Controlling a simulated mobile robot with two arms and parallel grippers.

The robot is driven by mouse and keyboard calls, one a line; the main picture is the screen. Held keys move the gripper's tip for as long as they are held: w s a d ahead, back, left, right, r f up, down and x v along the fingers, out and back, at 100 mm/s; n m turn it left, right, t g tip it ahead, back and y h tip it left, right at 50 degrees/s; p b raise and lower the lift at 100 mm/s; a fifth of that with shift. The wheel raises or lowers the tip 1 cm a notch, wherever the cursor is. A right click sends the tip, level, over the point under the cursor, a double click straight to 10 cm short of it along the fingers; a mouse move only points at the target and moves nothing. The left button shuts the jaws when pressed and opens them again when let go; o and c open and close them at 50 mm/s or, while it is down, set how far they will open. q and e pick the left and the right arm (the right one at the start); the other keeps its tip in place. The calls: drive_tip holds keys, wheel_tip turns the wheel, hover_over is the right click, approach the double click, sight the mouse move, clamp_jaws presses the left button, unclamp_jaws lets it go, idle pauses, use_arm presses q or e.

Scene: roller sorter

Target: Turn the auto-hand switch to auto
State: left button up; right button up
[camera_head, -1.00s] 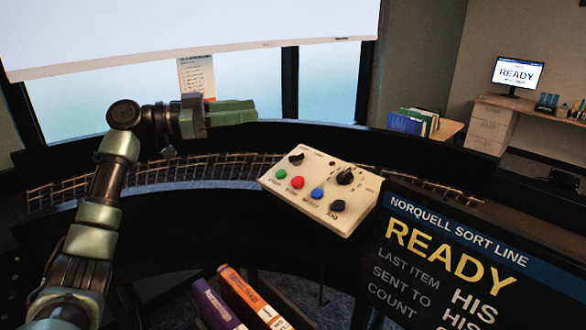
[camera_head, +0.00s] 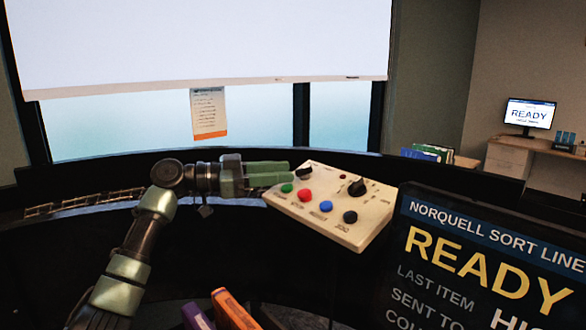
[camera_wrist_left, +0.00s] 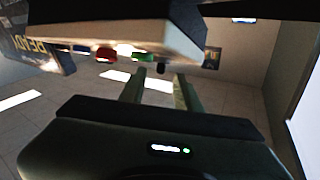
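The cream control box (camera_head: 330,222) stands in the middle of the head view. It has a black rotary knob (camera_head: 304,173) at its upper left and a larger black knob (camera_head: 357,187) at its upper right. The labels are too small to read, so I cannot tell which is the auto-hand switch. My left gripper (camera_head: 287,173) points right at the box's upper left corner, close to the upper left knob. In the left wrist view its two fingers (camera_wrist_left: 160,80) are apart, with a small black knob (camera_wrist_left: 160,68) showing between or just beyond their tips. My right gripper is not in view.
The box also carries green (camera_head: 287,188), red (camera_head: 305,195) and blue (camera_head: 326,206) buttons and a lower black knob (camera_head: 350,217). A screen (camera_head: 480,270) reading READY stands at the right.

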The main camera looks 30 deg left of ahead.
sight(304, 172)
use_arm(q)
drive_tip(key=shift+p+x, duration=0.45)
drive_tip(key=shift+x, duration=1.2)
clamp_jaws()
